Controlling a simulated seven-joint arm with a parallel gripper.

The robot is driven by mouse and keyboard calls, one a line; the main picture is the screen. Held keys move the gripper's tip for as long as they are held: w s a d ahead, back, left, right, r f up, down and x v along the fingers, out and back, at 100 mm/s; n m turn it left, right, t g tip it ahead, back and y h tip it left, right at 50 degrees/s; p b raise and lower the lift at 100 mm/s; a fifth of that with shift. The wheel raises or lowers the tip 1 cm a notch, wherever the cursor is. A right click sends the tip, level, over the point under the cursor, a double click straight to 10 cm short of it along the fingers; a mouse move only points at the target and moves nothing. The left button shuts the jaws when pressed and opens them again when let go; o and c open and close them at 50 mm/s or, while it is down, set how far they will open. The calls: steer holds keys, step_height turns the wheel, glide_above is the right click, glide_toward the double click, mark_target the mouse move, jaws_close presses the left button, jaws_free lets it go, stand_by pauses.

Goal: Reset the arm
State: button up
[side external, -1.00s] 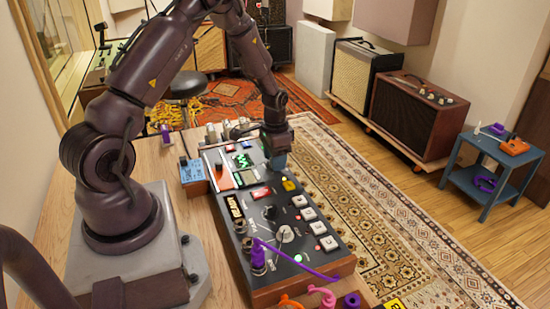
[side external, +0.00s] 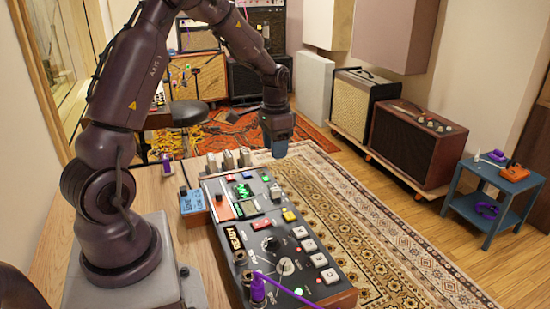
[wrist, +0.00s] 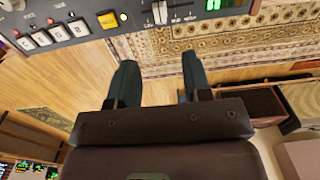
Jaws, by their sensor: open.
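My gripper (side external: 277,148) is raised above the far end of the control panel and clear of it. In the wrist view, my gripper (wrist: 158,80) shows two dark teal fingers spread apart with only rug and floor seen between them. It is open and empty. The control panel (side external: 281,236) is a dark wood-sided box with white square buttons, a yellow button (side external: 289,215), knobs, a slider and lit green displays. Part of the panel also shows at the top of the wrist view (wrist: 80,24).
The panel sits on a wooden bench (side external: 200,245). A blue box (side external: 193,203) lies at its left side. Amplifiers (side external: 415,143) and a blue side table (side external: 484,198) stand on the right. The patterned rug (side external: 365,215) and the air above the panel are free.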

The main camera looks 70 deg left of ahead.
steer(key=shift+r, duration=0.1)
stand_by(0.3)
steer(key=s+d+r+t, duration=0.2)
steer(key=s+d+r, duration=0.5)
steer(key=d, duration=0.3)
steer(key=s+d+r+t, duration=0.3)
steer(key=s+d+r, duration=0.5)
steer(key=d, duration=0.3)
steer(key=shift+s+d+r+t, duration=0.15)
steer(key=shift+s+r+t, duration=0.15)
steer(key=shift+r, duration=0.55)
stand_by(1.2)
